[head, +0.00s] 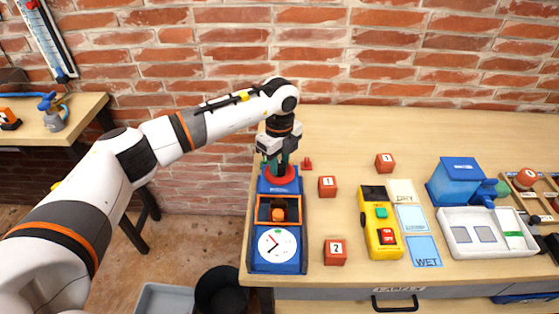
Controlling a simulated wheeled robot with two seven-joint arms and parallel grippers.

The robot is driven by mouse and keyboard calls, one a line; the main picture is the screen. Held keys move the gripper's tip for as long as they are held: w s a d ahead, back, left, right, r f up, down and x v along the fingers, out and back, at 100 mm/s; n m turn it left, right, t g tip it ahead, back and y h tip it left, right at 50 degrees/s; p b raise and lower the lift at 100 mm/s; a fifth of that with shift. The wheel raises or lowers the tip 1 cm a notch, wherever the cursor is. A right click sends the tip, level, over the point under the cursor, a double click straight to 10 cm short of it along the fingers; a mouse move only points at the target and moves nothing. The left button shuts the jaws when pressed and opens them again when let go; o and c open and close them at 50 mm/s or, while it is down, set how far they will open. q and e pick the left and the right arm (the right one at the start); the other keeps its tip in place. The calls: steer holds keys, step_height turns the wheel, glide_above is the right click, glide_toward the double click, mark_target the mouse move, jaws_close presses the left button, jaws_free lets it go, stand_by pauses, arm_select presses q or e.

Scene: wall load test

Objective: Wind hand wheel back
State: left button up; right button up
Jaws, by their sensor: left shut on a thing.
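The blue test rig (256,240) stands at the left end of the wooden workbench. A white dial (277,245) is on its front face, and an orange-framed window (265,211) sits above the dial. The red hand wheel (283,183) is at the rig's far end. My left gripper (281,166) points down over the wheel and is shut on its upper part; the fingers hide the wheel's middle. My right gripper does not show.
Red blocks (327,187) marked 1 and 2 (335,252) stand right of the rig. A yellow device (379,220) with green and red buttons, cards (423,251) and a white tray (460,246) lie further right.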

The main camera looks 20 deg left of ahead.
mark_target(280, 164)
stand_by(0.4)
arm_select(q)
steer(key=o, duration=1)
step_height(280, 164, up, 12)
steer(key=shift+r+b, duration=0.1)
steer(key=shift+b, duration=0.85)
